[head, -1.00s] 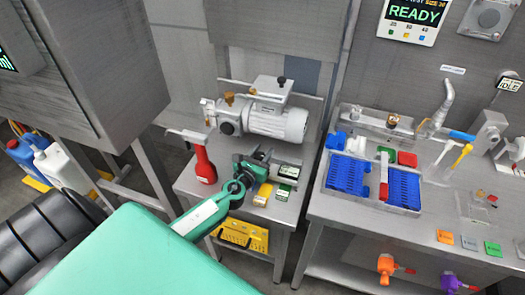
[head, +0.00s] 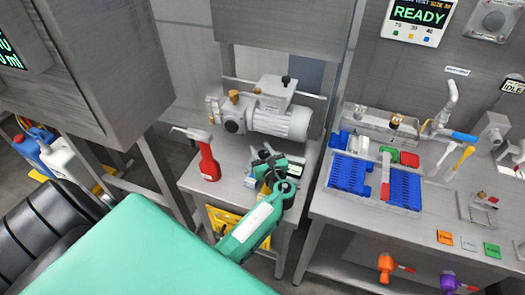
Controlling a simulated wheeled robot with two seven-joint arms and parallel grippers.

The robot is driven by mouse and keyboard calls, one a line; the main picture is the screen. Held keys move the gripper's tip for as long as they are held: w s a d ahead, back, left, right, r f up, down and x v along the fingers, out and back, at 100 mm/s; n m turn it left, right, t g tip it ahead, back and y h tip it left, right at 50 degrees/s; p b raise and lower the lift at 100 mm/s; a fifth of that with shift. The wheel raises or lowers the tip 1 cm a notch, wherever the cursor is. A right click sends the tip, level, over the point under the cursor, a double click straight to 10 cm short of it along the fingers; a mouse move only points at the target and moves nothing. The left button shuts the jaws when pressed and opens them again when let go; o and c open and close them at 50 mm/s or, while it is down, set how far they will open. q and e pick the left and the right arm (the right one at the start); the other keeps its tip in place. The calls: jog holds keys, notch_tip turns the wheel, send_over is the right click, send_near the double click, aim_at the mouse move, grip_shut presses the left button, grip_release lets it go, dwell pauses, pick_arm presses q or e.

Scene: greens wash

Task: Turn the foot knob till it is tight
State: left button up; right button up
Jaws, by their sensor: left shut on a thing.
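My left gripper (head: 264,158) is low over the steel stand, just in front of the foot of the grey pump (head: 280,121). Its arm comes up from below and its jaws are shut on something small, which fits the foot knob. The jaws and wrist hide nearly all of the knob, so I cannot see how it sits. The pump stands upright at the back of the stand, with brass fittings on its left end. My right gripper is not in view.
The right bench (head: 345,215) holds blue racks (head: 405,189). Orange (head: 386,264) and purple knobs (head: 449,284) hang beneath it.

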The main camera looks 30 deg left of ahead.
pick_arm(q)
jog(key=shift+s+n+g+y, duration=0.1)
jog(key=shift+n+g+y, duration=0.6)
jog(key=shift+g, duration=0.4)
jog(key=shift+a, duration=0.1)
jog(key=o, duration=1)
jog(key=shift+t, duration=0.3)
